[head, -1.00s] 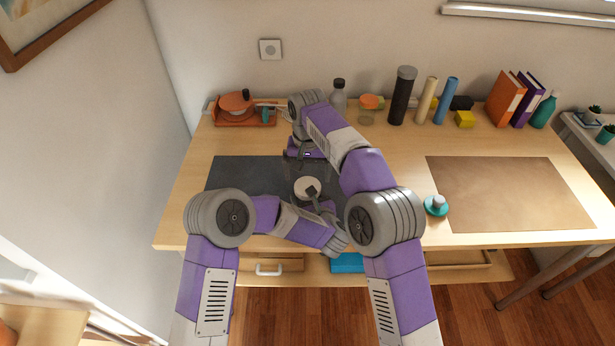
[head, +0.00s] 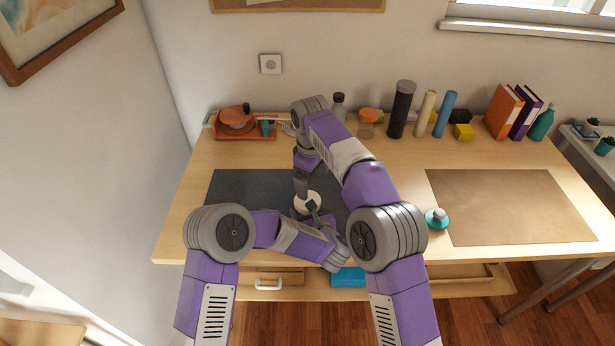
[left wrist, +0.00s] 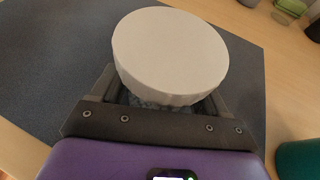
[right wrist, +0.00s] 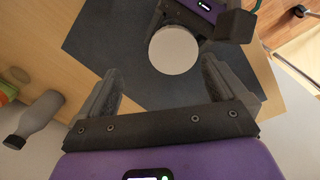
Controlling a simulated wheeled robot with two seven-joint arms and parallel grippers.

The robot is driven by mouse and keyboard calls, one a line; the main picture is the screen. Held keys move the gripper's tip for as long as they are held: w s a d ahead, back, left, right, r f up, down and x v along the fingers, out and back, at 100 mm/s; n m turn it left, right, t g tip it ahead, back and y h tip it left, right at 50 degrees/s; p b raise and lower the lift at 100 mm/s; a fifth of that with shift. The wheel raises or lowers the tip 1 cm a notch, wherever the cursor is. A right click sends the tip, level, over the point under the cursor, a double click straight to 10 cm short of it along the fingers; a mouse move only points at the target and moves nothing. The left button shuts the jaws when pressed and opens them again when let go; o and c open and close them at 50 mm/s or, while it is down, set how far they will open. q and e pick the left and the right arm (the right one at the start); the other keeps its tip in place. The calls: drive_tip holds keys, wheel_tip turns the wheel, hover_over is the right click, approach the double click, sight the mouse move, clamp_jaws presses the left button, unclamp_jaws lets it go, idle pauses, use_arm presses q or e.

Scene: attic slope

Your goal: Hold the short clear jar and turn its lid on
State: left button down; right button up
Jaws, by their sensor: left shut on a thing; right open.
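The short jar carries a round white lid (head: 308,202) on top and stands over the dark mat (head: 230,185). In the left wrist view the lid (left wrist: 170,52) hides most of the jar; a little clear glass (left wrist: 150,99) shows beneath it. My left gripper (left wrist: 165,97) is shut on the jar, one finger on each side. My right gripper (right wrist: 161,72) is open and empty, facing the lid (right wrist: 173,51) and apart from it in its own view. In the head view my right gripper (head: 302,186) is just behind the lid, seen nearly edge-on. Whether the lid is threaded on cannot be told.
A grey bottle (head: 338,104), a dark cylinder (head: 402,110) and rolled tubes stand along the back. An orange tray (head: 245,132) is at back left. A teal round thing (head: 437,219) lies right of my arms. The brown mat (head: 510,205) is clear.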

drive_tip(key=n, duration=0.5)
drive_tip(key=shift+w+d+r+n, duration=0.15)
drive_tip(key=shift+d+r+n, duration=0.1)
drive_tip(key=shift+r+n, duration=0.15)
drive_tip(key=n, duration=0.5)
drive_tip(key=shift+a, duration=0.3)
drive_tip(key=n, duration=0.4)
drive_tip(key=shift+s+a, duration=0.2)
drive_tip(key=n, duration=0.3)
drive_tip(key=shift+s+a+n, duration=0.1)
drive_tip(key=shift+a+n, duration=0.1)
drive_tip(key=shift+n, duration=0.2)
drive_tip(key=n, duration=0.6)
drive_tip(key=shift+s+a+r+g+y, duration=0.1)
drive_tip(key=shift+s+a+g+y, duration=0.05)
drive_tip(key=shift+a+g+y, duration=0.15)
drive_tip(key=shift+f, duration=4)
drive_tip(key=shift+c, duration=0.5)
